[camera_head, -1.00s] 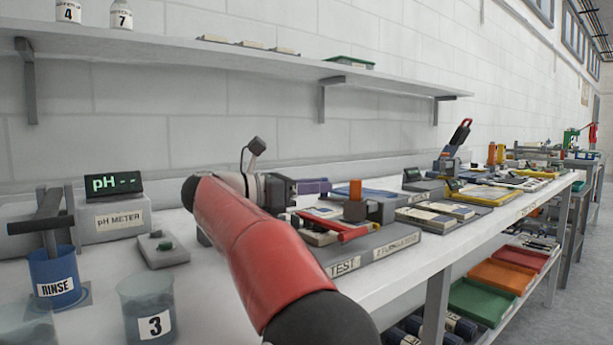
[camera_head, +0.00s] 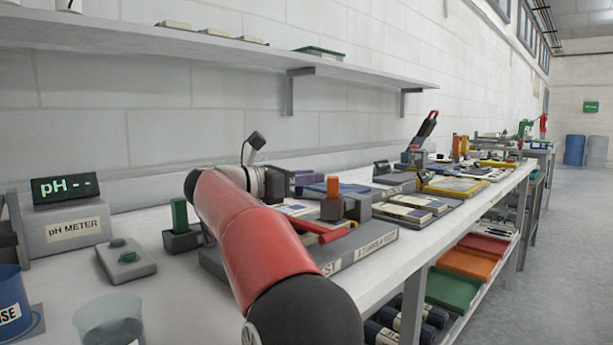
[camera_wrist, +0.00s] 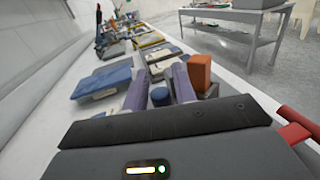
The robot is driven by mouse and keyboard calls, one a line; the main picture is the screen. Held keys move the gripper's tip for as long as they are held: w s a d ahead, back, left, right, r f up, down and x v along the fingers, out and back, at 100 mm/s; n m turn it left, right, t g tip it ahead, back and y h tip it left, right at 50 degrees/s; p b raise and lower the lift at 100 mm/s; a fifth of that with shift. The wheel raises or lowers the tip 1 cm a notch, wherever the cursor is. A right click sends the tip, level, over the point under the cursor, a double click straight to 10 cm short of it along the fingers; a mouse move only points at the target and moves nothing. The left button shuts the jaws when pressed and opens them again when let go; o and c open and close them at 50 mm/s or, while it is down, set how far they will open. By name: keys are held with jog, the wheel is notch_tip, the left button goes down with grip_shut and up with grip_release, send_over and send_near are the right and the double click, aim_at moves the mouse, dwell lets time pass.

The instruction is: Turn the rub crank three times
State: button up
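My gripper (camera_head: 306,180) is low beside the orange block. I cannot tell which part is the crank.
A green block in a dark holder (camera_head: 181,226) stands left of my red arm. The pH meter (camera_head: 66,222), a small grey pad (camera_head: 126,258) and a clear beaker (camera_head: 110,322) stand farther left. Flat trays and cards (camera_head: 410,208) lie to the right. A shelf (camera_head: 230,46) runs above.

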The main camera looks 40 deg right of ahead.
jog(key=shift+c, duration=0.5)
grip_shut()
jog(key=shift+w+d+m+g, duration=0.1)
jog(key=shift+d+m+g, duration=0.3)
jog(key=shift+m+g, duration=0.5)
jog(key=shift+o, duration=0.5)
grip_release()
jog(key=shift+n, duration=0.3)
